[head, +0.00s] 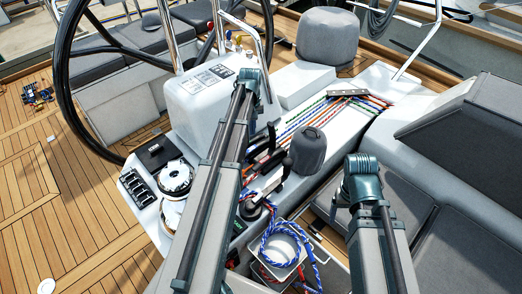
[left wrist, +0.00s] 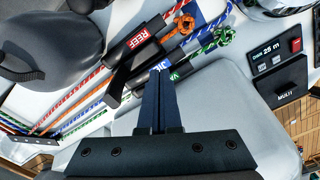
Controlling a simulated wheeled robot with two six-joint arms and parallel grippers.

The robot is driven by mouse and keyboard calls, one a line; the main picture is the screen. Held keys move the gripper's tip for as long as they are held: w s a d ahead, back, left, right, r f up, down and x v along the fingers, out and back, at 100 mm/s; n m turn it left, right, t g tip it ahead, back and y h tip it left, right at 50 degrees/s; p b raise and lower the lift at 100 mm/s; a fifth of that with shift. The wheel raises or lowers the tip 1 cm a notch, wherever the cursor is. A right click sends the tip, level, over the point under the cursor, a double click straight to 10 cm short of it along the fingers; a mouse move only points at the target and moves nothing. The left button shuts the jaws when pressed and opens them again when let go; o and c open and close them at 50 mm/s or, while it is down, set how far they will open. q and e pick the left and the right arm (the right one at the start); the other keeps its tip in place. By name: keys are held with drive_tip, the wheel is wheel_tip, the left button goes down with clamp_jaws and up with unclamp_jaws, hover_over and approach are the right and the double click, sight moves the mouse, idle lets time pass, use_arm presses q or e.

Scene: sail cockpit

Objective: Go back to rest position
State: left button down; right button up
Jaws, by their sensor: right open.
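My left arm (head: 215,180) reaches up across the middle of the head view over the white cockpit console. Its gripper is largely hidden by the arm there. In the left wrist view the left gripper's dark fingers (left wrist: 160,80) lie close together with nothing seen between them. They are above the white console, near the black rope clutch marked REEF (left wrist: 141,41). My right arm (head: 378,235) stands at the lower right of the head view. The right gripper (head: 338,200) shows only as a dark part beside its joint, open, mostly hidden; I see nothing held.
A steering wheel (head: 62,80) and steel rail are at upper left. Covered winches (head: 308,151) and coloured lines (head: 318,112) run along the console. A grey bin (head: 270,272) with blue, red and white rope sits between my arms.

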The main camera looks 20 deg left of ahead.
use_arm(q)
drive_tip(key=shift+r, duration=0.65)
use_arm(e)
drive_tip(key=shift+r, duration=0.7)
use_arm(q)
drive_tip(key=s+d+m, duration=0.5)
drive_tip(key=s+d, duration=0.6)
drive_tip(key=d, duration=0.3)
drive_tip(key=s+d+m+y, duration=0.1)
drive_tip(key=s+d+m, duration=0.5)
drive_tip(key=s+d, duration=0.5)
drive_tip(key=d, duration=0.3)
drive_tip(key=shift+s, duration=0.15)
